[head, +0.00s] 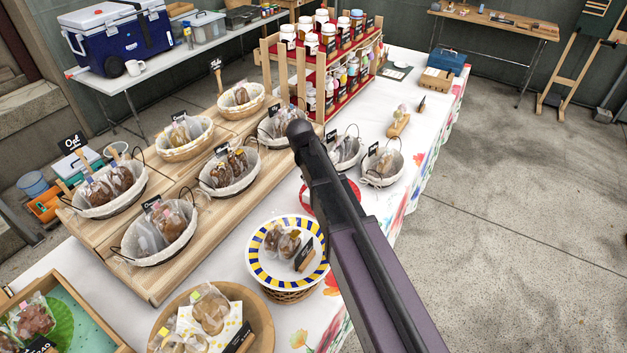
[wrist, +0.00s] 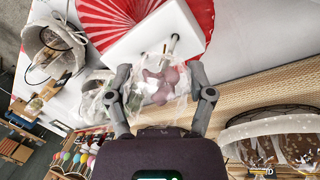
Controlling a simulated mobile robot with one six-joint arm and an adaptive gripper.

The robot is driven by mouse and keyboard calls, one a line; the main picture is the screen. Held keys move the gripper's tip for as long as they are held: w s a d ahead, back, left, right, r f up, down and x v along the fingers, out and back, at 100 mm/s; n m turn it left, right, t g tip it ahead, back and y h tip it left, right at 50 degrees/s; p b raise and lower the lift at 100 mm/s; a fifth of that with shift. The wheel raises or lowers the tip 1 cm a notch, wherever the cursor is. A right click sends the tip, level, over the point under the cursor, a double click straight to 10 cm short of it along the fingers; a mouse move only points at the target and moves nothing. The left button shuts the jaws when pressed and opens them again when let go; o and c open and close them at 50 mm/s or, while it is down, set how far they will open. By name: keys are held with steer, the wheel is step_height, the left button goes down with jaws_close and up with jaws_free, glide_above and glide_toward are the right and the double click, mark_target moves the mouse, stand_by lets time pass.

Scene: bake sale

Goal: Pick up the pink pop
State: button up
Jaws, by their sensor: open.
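The pink pop (wrist: 166,85) shows in the wrist view as a mauve-pink shape in a clear, crinkled wrapper. Its pale stick reaches up to a white block (wrist: 150,35). My gripper (wrist: 159,72) is open, with one finger on each side of the wrapped pop. The wrapper's edges lie close to the fingers; I cannot tell if they touch. In the head view my arm hides the pop and my gripper.
The white block lies on a red pleated round piece (wrist: 205,12). Wire baskets with bagged goods (wrist: 52,50) (head: 382,167) stand nearby.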

stand_by(0.5)
steer(key=c, duration=0.4)
steer(key=shift+o, duration=0.2)
steer(key=shift+r, duration=0.1)
steer(key=p+v, duration=0.1)
steer(key=p, duration=0.1)
steer(key=p+v, duration=0.1)
steer(key=v, duration=0.1)
steer(key=shift+w+d+r+p, duration=0.15)
steer(key=shift+d+r+p, duration=0.15)
steer(key=shift+d+p, duration=0.1)
steer(key=s+a+r+p, duration=0.1)
steer(key=s, duration=1.5)
steer(key=shift+a+r, duration=0.1)
steer(key=shift+r, duration=0.05)
steer(key=shift+s, duration=0.15)
